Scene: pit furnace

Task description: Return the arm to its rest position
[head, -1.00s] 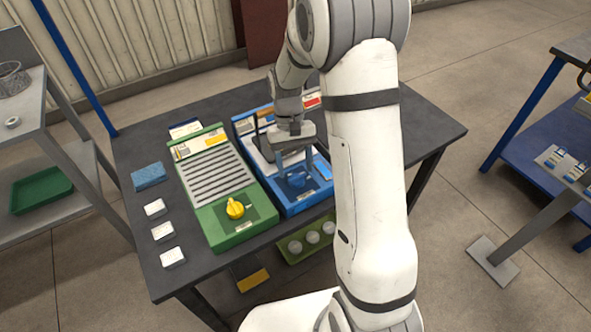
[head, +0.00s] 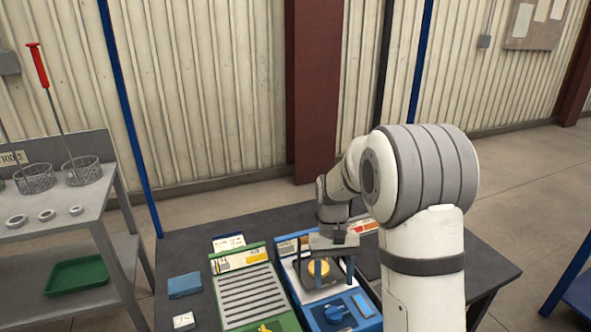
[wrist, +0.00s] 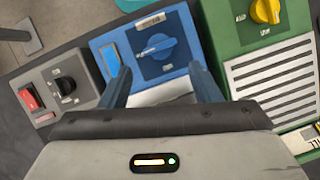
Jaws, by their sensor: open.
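My gripper (head: 332,280) is open and empty above the blue unit (head: 308,311) on the dark table. In the wrist view, my gripper (wrist: 160,88) has its two fingers spread apart over that unit (wrist: 110,48). The unit's blue knob (wrist: 163,47) lies beyond the fingertips and apart from them; it also shows in the head view (head: 336,313). My arm reaches forward over the table, bent at the elbow, and hides the table's right part.
A green unit (head: 242,303) with a slatted top and yellow knob (wrist: 266,10) stands beside the blue one. A grey box (wrist: 88,77) with a red switch (wrist: 30,98) is on the other side. A shelf with wire baskets (head: 82,170) stands left. Floor is open at right.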

